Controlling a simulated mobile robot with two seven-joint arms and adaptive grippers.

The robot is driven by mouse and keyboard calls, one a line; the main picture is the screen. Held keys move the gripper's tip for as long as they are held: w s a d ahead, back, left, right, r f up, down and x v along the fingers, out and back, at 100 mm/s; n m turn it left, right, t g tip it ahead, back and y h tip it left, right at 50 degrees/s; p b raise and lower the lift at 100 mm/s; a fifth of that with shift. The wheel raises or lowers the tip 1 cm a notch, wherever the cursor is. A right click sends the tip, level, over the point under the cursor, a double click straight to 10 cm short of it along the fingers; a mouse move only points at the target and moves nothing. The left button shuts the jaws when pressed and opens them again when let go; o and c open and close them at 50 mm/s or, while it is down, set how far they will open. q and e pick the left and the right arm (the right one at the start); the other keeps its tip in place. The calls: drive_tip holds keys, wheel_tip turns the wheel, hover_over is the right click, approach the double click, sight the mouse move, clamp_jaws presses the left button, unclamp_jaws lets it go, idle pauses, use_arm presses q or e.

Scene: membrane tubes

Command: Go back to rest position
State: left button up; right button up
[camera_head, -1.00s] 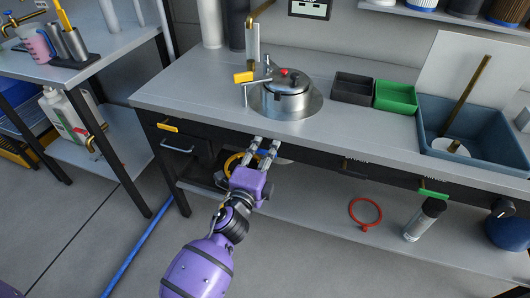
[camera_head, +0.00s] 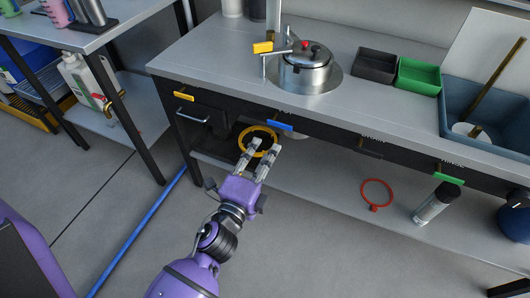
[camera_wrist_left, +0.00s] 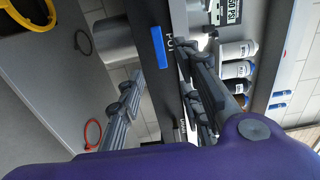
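My left gripper (camera_head: 264,152) is in front of the workbench, just below its front edge. Its two fingers are spread apart with nothing between them. In the left wrist view the open fingers (camera_wrist_left: 165,95) also show a clear gap. A blue tab (camera_head: 279,125) on the bench front is just beyond the fingertips, apparently apart from them; it also shows in the left wrist view (camera_wrist_left: 157,47). A yellow ring (camera_head: 243,138) appears behind the fingertips, partly covered by them. My right gripper is not in view.
The bench top (camera_head: 215,55) carries a metal pot (camera_head: 306,74), a black bin (camera_head: 376,66), a green bin (camera_head: 418,76) and a blue sink (camera_head: 460,100). A red ring (camera_head: 377,190) and a bottle (camera_head: 436,204) are on the lower shelf.

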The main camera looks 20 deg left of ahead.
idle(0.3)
use_arm(q)
drive_tip(key=s+a+f+n+g, duration=0.2)
drive_tip(key=s+f+n+g, duration=0.5)
drive_tip(key=s+f+n, duration=0.95)
drive_tip(key=s+f+n+g, duration=0.1)
drive_tip(key=s+f+g, duration=0.15)
drive_tip(key=s, duration=1.05)
drive_tip(key=s+f+g, duration=0.2)
drive_tip(key=s+f, duration=0.1)
drive_tip(key=s, duration=0.9)
drive_tip(key=w+r+t+p, duration=0.1)
drive_tip(key=w+r+p, duration=0.2)
drive_tip(key=r+p, duration=0.7)
drive_tip(key=w+r+t+p, duration=0.1)
drive_tip(key=w+r+p, duration=0.3)
drive_tip(key=r+p, duration=0.6)
drive_tip(key=shift+w+r+p, duration=0.2)
drive_tip(key=shift+r+p, duration=0.1)
drive_tip(key=shift+p, duration=0.6)
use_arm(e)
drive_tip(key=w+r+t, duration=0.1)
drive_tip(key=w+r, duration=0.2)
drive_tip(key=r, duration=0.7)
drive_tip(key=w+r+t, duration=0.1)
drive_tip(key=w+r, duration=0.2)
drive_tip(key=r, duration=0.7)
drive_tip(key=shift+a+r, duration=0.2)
